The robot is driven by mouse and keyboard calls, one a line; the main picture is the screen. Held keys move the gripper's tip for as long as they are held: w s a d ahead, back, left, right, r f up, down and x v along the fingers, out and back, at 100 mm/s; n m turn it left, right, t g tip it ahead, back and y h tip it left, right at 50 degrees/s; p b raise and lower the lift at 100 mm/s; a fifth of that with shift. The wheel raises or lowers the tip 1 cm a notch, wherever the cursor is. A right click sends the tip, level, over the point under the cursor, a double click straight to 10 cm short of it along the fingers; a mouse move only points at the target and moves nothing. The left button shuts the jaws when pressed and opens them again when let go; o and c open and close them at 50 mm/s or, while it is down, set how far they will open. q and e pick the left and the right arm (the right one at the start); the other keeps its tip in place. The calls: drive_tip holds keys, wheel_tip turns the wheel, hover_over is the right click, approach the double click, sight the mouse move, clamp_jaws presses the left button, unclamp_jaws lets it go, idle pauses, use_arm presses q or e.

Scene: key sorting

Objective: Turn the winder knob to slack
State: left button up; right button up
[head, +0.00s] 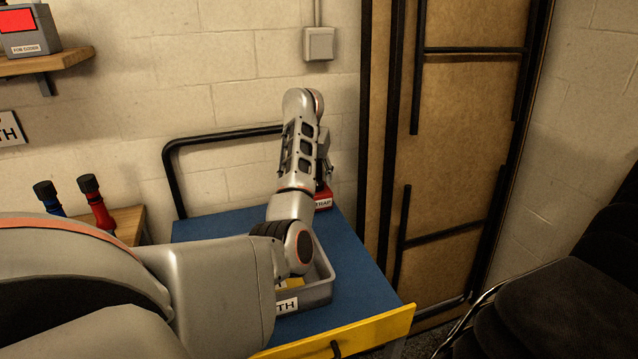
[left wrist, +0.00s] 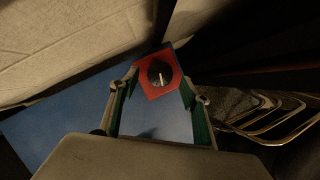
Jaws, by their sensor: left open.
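The winder is a red box (left wrist: 149,91) with a round black knob (left wrist: 160,72) on it. The knob bears a white pointer line. In the head view the red box (head: 324,203) sits at the back of the blue table top, mostly hidden behind my left arm, with a white label partly readable as "TRAP". My left gripper (left wrist: 162,82) is open, its two green-padded fingers on either side of the knob in the picture. In the head view my left gripper (head: 324,164) is over the box. I cannot tell whether the fingers touch the knob.
A grey tray (head: 318,293) with a label ending in "TH" stands on the blue table (head: 362,276), under my arm. A yellow drawer front (head: 375,331) runs along the near edge. Dark chairs (head: 570,275) stand at the right.

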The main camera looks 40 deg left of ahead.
use_arm(q)
drive_tip(key=shift+x, duration=0.85)
drive_tip(key=shift+f+b, duration=0.25)
drive_tip(key=shift+b, duration=0.05)
drive_tip(key=shift+w+a, duration=0.1)
drive_tip(key=shift+w, duration=0.05)
drive_tip(key=c, duration=0.9)
drive_tip(key=shift+c, duration=1)
drive_tip(key=shift+n, duration=0.5)
drive_tip(key=shift+n+y, duration=0.4)
drive_tip(key=shift+n, duration=0.2)
use_arm(e)
drive_tip(key=shift+w+a+r, duration=0.15)
drive_tip(key=shift+w+a, duration=0.05)
drive_tip(key=shift+w, duration=0.05)
use_arm(q)
drive_tip(key=shift+f, duration=0.1)
